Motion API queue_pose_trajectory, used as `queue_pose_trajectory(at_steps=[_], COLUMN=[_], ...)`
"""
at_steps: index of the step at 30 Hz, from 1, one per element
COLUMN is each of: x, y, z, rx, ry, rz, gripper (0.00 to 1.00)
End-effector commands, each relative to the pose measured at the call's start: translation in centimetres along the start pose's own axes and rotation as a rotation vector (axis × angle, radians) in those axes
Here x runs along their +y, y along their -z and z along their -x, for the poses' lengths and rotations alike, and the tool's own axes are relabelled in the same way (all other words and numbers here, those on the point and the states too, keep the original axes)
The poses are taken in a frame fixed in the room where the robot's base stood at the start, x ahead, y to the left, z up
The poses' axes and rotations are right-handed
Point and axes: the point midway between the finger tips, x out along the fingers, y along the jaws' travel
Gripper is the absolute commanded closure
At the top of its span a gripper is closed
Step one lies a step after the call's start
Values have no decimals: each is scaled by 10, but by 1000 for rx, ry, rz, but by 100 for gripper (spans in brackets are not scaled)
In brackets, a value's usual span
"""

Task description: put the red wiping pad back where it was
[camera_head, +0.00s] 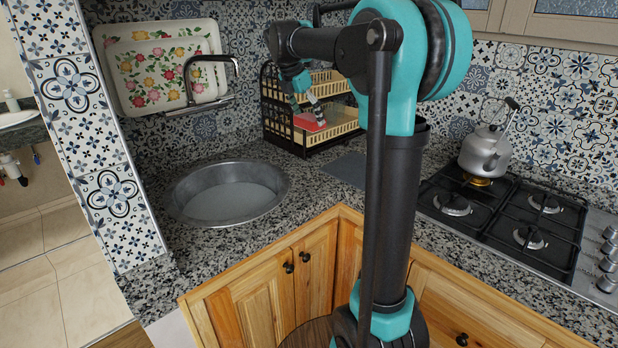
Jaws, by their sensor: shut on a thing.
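The red wiping pad (309,122) is at the lower tier of the dark rack with cream trays (334,138), in the back corner of the counter. My gripper (313,104) reaches down to the pad from above and is shut on it. The pad looks tilted, and its upper part is partly covered by my fingers. I cannot tell whether the pad touches the tray under it. My arm hides the right end of the rack.
A round metal sink basin (228,193) lies left of the rack, with a dark faucet (212,80) behind it. A flowered tray (160,65) leans on the wall. A kettle (485,150) stands on the gas hob (505,212) at right. A grey mat (346,169) lies before the rack.

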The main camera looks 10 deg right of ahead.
Motion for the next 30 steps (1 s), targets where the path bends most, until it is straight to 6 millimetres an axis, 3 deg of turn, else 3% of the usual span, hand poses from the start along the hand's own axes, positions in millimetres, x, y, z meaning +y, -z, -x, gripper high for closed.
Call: queue_pose_trajectory(at_steps=[18,30], x=[0,0], y=[53,67], z=[-128,-160], rx=[1,1], ry=[-1,0], rz=[0,0], gripper=[46,46])
